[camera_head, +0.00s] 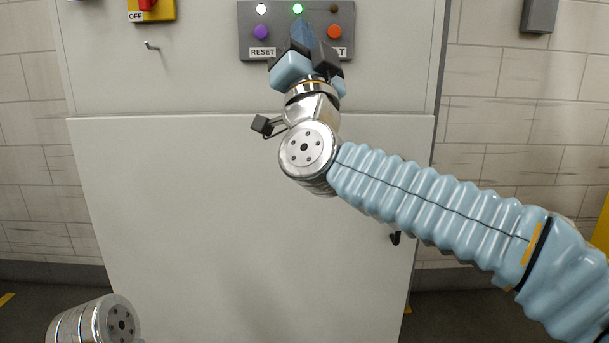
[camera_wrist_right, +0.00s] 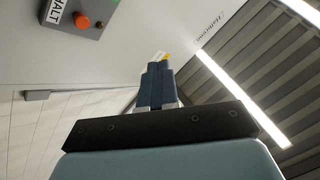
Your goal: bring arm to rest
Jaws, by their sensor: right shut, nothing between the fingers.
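My right arm (camera_head: 430,205) reaches in from the right, in a pale blue ribbed sleeve. My right gripper (camera_head: 303,38) points up in front of the button panel (camera_head: 246,32) and covers part of it. In the right wrist view the fingers of the right gripper (camera_wrist_right: 157,82) are together with nothing between them. A metal joint of my left arm (camera_head: 95,322) shows at the bottom left. My left gripper is out of view.
A pale cabinet (camera_head: 230,230) fills the middle. Its panel has a lit green lamp (camera_head: 297,9), a purple button (camera_head: 261,32) and an orange button (camera_head: 334,32). A yellow switch plate (camera_head: 163,11) with a red knob is at the upper left. Tiled wall (camera_head: 510,130) lies on both sides.

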